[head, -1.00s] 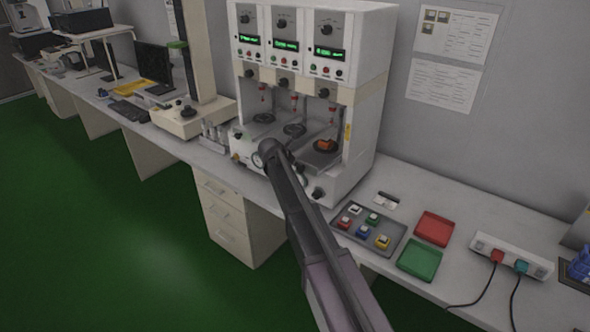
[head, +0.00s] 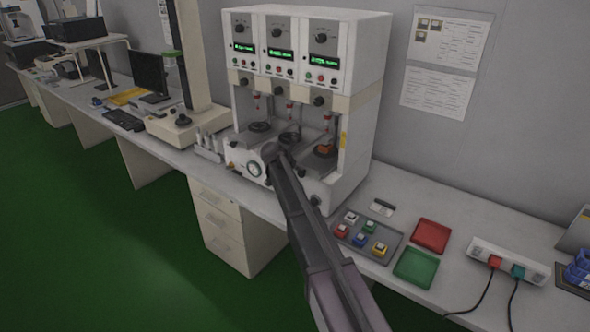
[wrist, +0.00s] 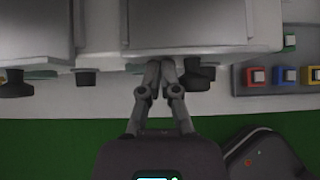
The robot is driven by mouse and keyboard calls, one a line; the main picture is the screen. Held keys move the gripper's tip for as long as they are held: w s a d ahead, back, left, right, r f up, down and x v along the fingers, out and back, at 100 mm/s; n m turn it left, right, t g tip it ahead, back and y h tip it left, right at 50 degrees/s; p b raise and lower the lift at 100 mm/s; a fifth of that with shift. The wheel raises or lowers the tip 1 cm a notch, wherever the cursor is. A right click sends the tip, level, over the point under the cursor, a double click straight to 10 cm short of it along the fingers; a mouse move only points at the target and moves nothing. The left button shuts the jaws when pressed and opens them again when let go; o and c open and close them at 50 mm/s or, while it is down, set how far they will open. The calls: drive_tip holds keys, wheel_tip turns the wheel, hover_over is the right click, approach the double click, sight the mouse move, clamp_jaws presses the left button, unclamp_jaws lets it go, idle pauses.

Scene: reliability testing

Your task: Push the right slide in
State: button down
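The right slide (head: 323,162) is a dark plate in the right bay of the white test machine (head: 362,88), with a small orange part (head: 325,149) on it. Its front is partly hidden behind my arm in the head view. In the wrist view, a broad grey plate (wrist: 190,22), apparently the right slide, lies just ahead of my gripper (wrist: 166,64). The fingertips are together and empty, close to the machine's front edge beside a dark knob (wrist: 198,76). I cannot tell whether they touch it. My arm hides the gripper in the head view.
A grey tray of coloured switches (head: 345,245) lies right of the machine, with a red tray (head: 431,235) and a green tray (head: 415,268). A power strip (head: 508,260) with cables lies further right. Knobs and a gauge (head: 254,169) stick out along the machine's front.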

drive_tip(key=shift+w, duration=0.15)
drive_tip(key=s+a+f+p+v, duration=0.1)
drive_tip(key=f+p+v, duration=0.1)
drive_tip(key=p+v, duration=0.5)
drive_tip(key=v, duration=0.6)
drive_tip(key=shift+s, duration=0.4)
drive_tip(key=s+d+f+m+g+y, duration=0.1)
drive_tip(key=s+d+m+g+y, duration=0.1)
drive_tip(key=s+d+m, duration=0.3)
drive_tip(key=s+d+f+m+g+y, duration=0.2)
drive_tip(key=s+d+m, duration=0.4)
drive_tip(key=s+m, duration=0.7)
drive_tip(key=s+d+f+m+g+y, duration=0.2)
drive_tip(key=s+d+m, duration=0.3)
drive_tip(key=s+m, duration=0.4)
drive_tip(key=s, duration=0.7)
drive_tip(key=shift+d+f+m+g, duration=0.2)
drive_tip(key=shift+f+m+g, duration=0.05)
drive_tip(key=shift+m+g, duration=0.15)
